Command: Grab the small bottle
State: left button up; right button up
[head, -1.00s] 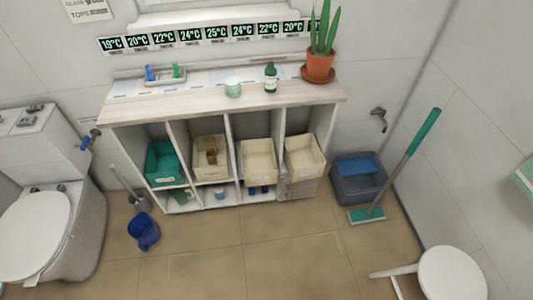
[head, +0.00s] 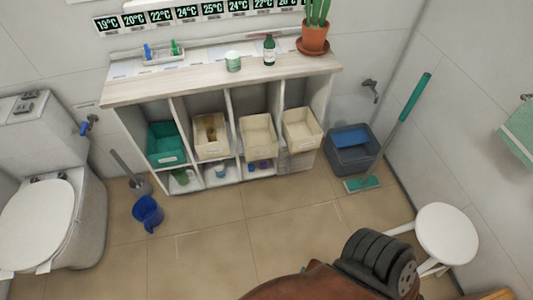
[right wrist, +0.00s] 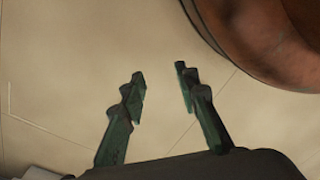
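A small dark green bottle (head: 269,50) with a white label stands upright on the pale wooden top of the cabinet (head: 130,92). It is right of a pale green jar (head: 233,62) and left of a potted plant. My right gripper (right wrist: 159,72) shows in the right wrist view, its two dark green fingers apart with nothing between them. A brown and black part of my own arm shows at the bottom of the head view. My left gripper is not in view.
An orange pot (head: 313,40) with a cactus-like plant stands close right of the bottle. A small tray (head: 164,55) sits at the left of the top. Bins fill the cabinet. A white stool (head: 446,232) stands right; the floor (head: 215,235) before the cabinet is clear.

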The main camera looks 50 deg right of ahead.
aim_at(269, 44)
jog(key=k, duration=1)
jog(key=z, duration=1.3)
jog(key=i, duration=0.5)
jog(key=z, duration=0.05)
